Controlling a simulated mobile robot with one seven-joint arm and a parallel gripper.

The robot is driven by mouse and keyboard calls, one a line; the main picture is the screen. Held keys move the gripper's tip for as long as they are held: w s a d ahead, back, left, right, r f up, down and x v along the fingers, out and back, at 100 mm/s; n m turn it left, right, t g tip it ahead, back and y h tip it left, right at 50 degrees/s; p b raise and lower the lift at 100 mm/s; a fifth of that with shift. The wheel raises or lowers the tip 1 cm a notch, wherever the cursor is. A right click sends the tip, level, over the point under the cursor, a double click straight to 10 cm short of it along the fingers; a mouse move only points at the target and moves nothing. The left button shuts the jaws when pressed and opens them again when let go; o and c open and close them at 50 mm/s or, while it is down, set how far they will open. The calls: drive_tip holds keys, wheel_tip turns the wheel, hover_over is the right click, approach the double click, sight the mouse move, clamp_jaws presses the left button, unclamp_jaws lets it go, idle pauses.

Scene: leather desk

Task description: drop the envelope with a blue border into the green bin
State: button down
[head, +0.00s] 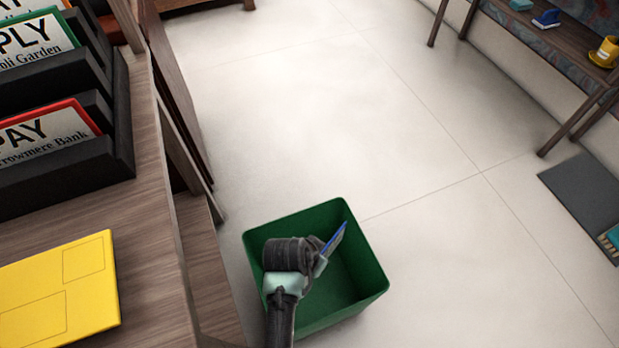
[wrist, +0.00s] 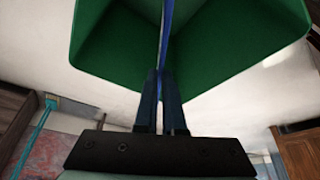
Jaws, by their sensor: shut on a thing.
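The envelope with a blue border (head: 335,238) shows in the head view as a thin blue-edged strip at my gripper (head: 322,256). In the wrist view the envelope (wrist: 164,40) is seen edge-on between the fingers of my gripper (wrist: 163,80), which is shut on it. The green bin (head: 372,262) stands on the floor beside the desk, and my gripper and the envelope are over its opening in the head view. The bin's green walls (wrist: 225,50) also fill the upper middle of the wrist view. Most of the envelope's face is hidden.
The wooden desk (head: 150,250) is at left with a yellow envelope (head: 60,290) and a black sorter (head: 100,178) holding several envelopes. A shelf (head: 560,45) with a yellow mug (head: 606,52) and a grey mat (head: 580,190) are at right. The floor between is clear.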

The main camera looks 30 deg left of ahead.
drive_tip(key=c, duration=0.9)
unclamp_jaws()
drive_tip(key=shift+c, duration=0.2)
drive_tip(key=p+v, duration=0.6)
drive_tip(key=v, duration=0.7)
drive_tip(key=shift+w, duration=0.1)
